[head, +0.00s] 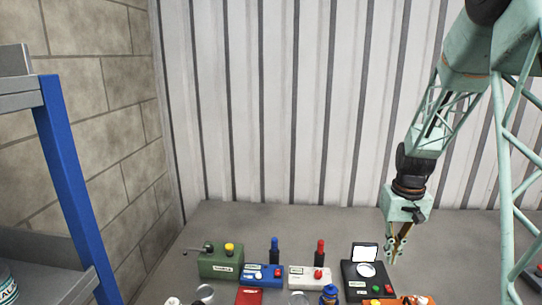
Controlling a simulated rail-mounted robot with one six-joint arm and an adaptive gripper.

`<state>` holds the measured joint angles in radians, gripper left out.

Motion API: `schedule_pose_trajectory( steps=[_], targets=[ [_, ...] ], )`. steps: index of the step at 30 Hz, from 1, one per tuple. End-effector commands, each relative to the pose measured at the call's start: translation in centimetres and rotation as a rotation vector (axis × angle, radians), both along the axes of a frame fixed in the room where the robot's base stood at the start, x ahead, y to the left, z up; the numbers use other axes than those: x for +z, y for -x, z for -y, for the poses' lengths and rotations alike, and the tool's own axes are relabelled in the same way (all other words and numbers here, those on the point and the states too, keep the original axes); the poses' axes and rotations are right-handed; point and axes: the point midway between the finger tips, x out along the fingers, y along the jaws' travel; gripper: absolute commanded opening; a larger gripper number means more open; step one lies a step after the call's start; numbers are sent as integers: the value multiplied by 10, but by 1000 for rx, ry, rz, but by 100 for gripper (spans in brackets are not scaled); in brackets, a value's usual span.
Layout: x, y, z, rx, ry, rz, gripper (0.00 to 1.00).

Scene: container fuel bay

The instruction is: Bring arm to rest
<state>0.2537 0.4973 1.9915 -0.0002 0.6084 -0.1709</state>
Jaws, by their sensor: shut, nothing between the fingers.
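My arm hangs down at the right of the head view, in pale green with black joints. My gripper (392,258) points down at its end, shut and empty. It shows above and to the right of a black box (368,281) with a raised lid and a round pale disc. I cannot tell the exact height of the fingers above the surface.
Left of the black box are a white box (308,277), a blue box (262,277) and a green box (220,263) with a side lever. Several items are cut off at the bottom edge. A blue-posted shelf (75,190) stands left. Corrugated wall (270,100) is behind.

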Motion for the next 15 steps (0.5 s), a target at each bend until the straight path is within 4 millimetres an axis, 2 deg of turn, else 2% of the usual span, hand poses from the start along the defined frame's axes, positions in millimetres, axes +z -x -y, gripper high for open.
schedule_pose_trajectory(
  steps=[15],
  targets=[
    [71, 46, -39, 14, 10, 49, 0]
  ],
)
